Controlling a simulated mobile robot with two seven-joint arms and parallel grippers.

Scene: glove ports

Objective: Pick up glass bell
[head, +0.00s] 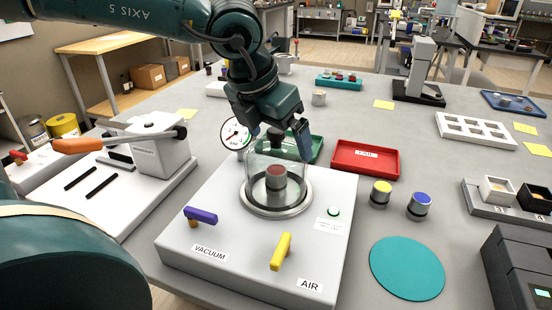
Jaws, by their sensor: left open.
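The glass bell (262,170) is a clear upright dome on a metal ring (277,207), on top of a white box with VACUUM and AIR labels. Inside it stands a small grey cylinder with a red top (276,178). My left gripper (278,140) points down over the top of the bell, its fingers spread apart. One finger shows at the right of the bell's top. The other side is partly hidden by the gripper body, so I cannot tell whether the fingers touch the glass. My right gripper is not in view.
A purple lever (200,215), a yellow lever (281,251) and a dial gauge (236,133) surround the bell. Green (304,149) and red (365,159) trays lie behind. Yellow-topped (380,194) and blue-topped (420,206) cylinders stand right. A teal disc (407,268) lies in front.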

